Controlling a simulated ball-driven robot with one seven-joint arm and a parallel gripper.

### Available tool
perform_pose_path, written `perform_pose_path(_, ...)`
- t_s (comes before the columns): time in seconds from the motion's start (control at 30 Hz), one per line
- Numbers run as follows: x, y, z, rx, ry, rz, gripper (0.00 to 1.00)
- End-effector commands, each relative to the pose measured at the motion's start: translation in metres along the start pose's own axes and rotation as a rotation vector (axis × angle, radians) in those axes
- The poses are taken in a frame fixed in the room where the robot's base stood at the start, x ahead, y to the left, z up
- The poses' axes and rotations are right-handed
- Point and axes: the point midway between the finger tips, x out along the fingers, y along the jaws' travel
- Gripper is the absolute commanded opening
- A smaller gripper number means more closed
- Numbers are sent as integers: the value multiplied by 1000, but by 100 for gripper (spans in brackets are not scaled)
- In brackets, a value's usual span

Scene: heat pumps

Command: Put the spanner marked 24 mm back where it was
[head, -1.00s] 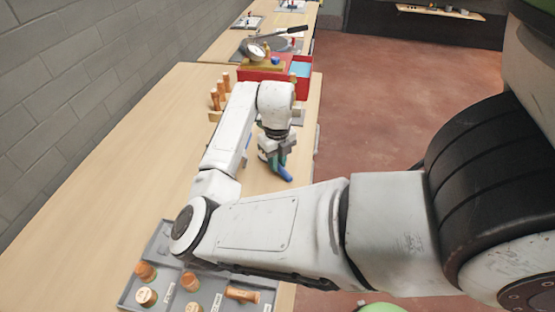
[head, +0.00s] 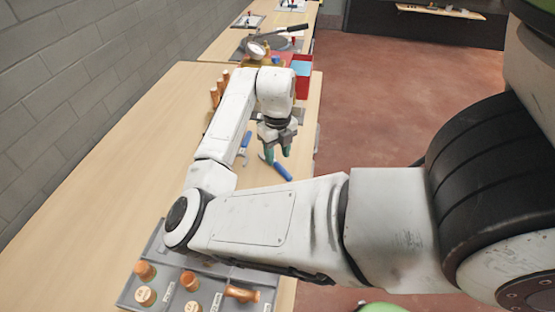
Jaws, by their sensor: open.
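A spanner with a blue handle (head: 282,172) lies on the wooden bench near its right edge. A second blue-handled tool, seemingly another spanner (head: 244,145), lies to its left, partly behind my arm. Size marks are too small to read, so I cannot tell which is the 24 mm one. My gripper (head: 277,155) is open and empty, its fingers pointing down just above the first spanner's far end. That end is partly hidden by the fingers. The place a spanner came from is not clear here.
Upright copper pieces (head: 214,98) stand at the back left. The bench's left side is clear.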

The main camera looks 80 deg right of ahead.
Motion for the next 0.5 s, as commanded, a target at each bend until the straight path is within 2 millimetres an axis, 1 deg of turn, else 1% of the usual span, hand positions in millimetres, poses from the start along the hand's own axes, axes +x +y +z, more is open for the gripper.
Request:
perform_pose_path(0.1, -25, 0, 1, 2, -6, 0, 46)
perform_pose_path(0.3, -64, 0, 1, 1, -4, 1, 46)
perform_pose_path(0.4, -77, 0, 1, 1, -3, 0, 46)
perform_pose_path(0.5, -86, 0, 0, 0, -2, 1, 46)
